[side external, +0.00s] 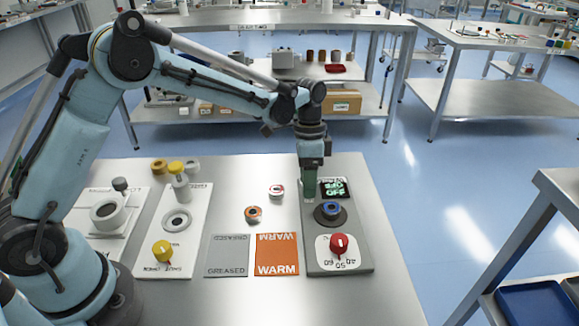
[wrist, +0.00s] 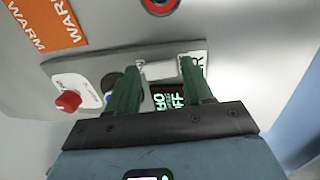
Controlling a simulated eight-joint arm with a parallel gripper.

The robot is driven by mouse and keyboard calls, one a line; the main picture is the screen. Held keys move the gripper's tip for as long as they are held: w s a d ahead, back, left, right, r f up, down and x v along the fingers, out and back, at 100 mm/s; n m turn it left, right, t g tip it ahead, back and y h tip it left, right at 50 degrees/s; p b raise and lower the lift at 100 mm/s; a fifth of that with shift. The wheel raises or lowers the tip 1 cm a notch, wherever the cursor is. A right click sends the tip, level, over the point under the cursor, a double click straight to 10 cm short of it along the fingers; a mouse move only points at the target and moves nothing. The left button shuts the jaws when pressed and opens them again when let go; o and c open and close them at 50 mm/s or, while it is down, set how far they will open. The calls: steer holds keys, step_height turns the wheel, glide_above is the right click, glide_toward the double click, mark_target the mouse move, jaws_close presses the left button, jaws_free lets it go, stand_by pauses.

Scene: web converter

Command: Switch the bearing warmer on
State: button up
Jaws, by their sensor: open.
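The bearing warmer (side external: 357,257) is a grey plate on the bench with a red knob (side external: 339,244), a dark round seat with a blue ring (side external: 330,211) and a small black display (side external: 334,187). The display shows green text that includes "OFF". My gripper (side external: 309,188) points down over the far left part of the warmer, beside the display. In the wrist view its two green fingers (wrist: 160,78) are apart, with a white block (wrist: 160,70) on the warmer showing between their tips. I cannot tell whether they touch it. The gripper hides this block in the side view.
An orange WARM mat (side external: 277,240) and a grey GREASED mat (side external: 227,270) lie left of the warmer. Two small bearings (side external: 253,213) (side external: 276,191) lie loose nearby. A white plate with a yellow knob (side external: 162,250) is further left. The bench right of the warmer is clear.

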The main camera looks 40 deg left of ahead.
steer(key=c, duration=0.8)
steer(key=shift+s+d+t+y, duration=0.25)
steer(key=shift+d+t+y, duration=0.05)
steer(key=shift+t+y, duration=0.4)
steer(key=shift+s+d+t+y, duration=0.1)
steer(key=shift+t+y, duration=0.7)
steer(key=o, duration=0.8)
steer(key=shift+r, duration=0.1)
step_height(320, 180, up, 12)
steer(key=s+d, duration=0.1)
steer(key=shift+s+d, duration=0.3)
